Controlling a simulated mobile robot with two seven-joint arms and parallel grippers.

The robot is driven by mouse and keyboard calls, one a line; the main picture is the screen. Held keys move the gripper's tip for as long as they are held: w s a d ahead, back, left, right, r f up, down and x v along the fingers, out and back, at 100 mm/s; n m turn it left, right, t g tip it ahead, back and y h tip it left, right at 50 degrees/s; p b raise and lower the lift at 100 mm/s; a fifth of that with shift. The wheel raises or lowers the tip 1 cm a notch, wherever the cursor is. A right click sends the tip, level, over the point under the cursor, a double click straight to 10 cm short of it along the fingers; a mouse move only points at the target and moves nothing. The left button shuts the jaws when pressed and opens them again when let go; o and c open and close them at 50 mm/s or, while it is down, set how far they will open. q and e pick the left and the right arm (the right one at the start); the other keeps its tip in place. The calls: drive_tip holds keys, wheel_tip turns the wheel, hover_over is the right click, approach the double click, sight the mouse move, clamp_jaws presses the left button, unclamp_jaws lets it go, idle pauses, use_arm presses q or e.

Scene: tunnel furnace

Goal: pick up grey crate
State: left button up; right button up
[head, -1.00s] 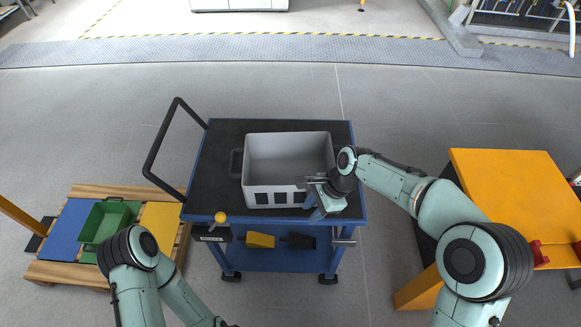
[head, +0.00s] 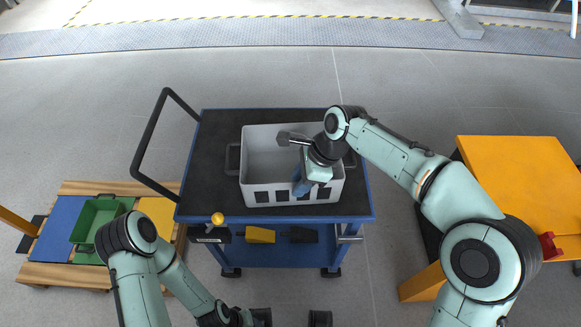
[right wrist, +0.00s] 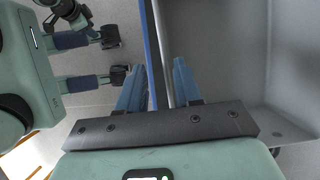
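The grey crate (head: 262,140) is an open box with square holes along its front wall and dark side handles. It sits upright on the black top of the blue cart. My right gripper (head: 299,188) is at the crate's front wall, right of its middle. In the right wrist view its two blue fingers (right wrist: 158,88) are apart, with the crate's rim running between them. The crate's grey inside (right wrist: 225,60) fills the right of that view. I cannot tell whether the fingers touch the wall. My left arm is low at the left; its gripper is not clearly visible.
The blue cart (head: 190,165) has a black push handle (head: 152,125) at its left. A pallet with a green bin (head: 92,222) stands at the left. An orange table (head: 520,185) stands at the right. The floor behind the cart is clear.

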drive_tip(key=x, duration=0.2)
drive_tip(key=b+x, duration=0.1)
drive_tip(key=x, duration=0.2)
drive_tip(key=shift+w+a, duration=0.15)
drive_tip(key=shift+w, duration=0.1)
drive_tip(key=shift+r, duration=0.1)
clamp_jaws()
drive_tip(key=shift+w+r, duration=0.1)
idle(0.9)
